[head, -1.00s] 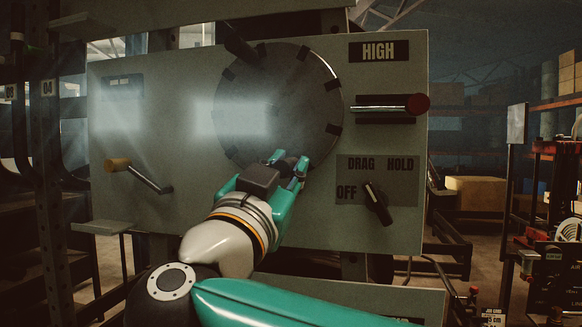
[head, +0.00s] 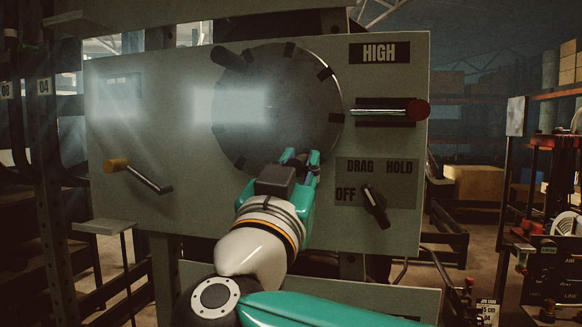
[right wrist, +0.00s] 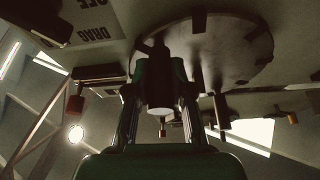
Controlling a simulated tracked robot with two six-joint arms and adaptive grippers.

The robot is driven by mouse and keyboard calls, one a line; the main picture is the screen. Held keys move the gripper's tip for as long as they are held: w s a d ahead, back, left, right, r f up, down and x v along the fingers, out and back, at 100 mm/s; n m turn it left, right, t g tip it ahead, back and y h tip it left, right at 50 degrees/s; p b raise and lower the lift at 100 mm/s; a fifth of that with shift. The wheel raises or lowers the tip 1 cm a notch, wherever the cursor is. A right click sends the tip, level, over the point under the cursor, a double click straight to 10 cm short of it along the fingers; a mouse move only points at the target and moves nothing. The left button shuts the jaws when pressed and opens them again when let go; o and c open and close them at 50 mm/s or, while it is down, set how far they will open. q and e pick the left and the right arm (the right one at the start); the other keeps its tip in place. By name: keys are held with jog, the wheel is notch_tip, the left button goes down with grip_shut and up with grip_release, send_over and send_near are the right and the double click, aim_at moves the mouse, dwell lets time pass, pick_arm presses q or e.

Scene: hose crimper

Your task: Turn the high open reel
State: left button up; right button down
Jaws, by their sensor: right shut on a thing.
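The reel (head: 300,105) is a large round grey disc with dark tabs around its rim. It is mounted on a grey upright panel beside the label HIGH (head: 379,53). A dark peg (head: 232,61) sticks out at its upper left. My right gripper (head: 303,158) is at the reel's lower right rim, shut on another peg. In the right wrist view this held peg (right wrist: 160,95) shows between the fingers, its end pale, with the reel (right wrist: 245,45) behind. In the head view the fingers mostly hide the held peg. My left gripper is not in view.
Right of the reel is a lever with a dark red knob (head: 417,109). Below it is a black selector knob (head: 376,206) marked OFF, DRAG and HOLD. A crank with an orange-brown grip (head: 116,165) is at the panel's left. Shelving (head: 556,103) stands behind on the right.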

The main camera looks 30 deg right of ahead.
jog(key=shift+s+d+r, duration=0.25)
jog(key=shift+d+r, duration=0.05)
jog(key=shift+r, duration=0.1)
dwell(0.4)
jog(key=c, duration=1)
grip_release()
jog(key=shift+d+f, duration=0.1)
jog(key=shift+w+a+f, duration=0.1)
jog(key=shift+a, duration=0.1)
jog(key=shift+a+f, duration=0.1)
jog(key=v, duration=1.1)
jog(key=shift+s+a+f, duration=0.15)
jog(key=shift+s+a, duration=0.1)
jog(key=shift+s, duration=0.05)
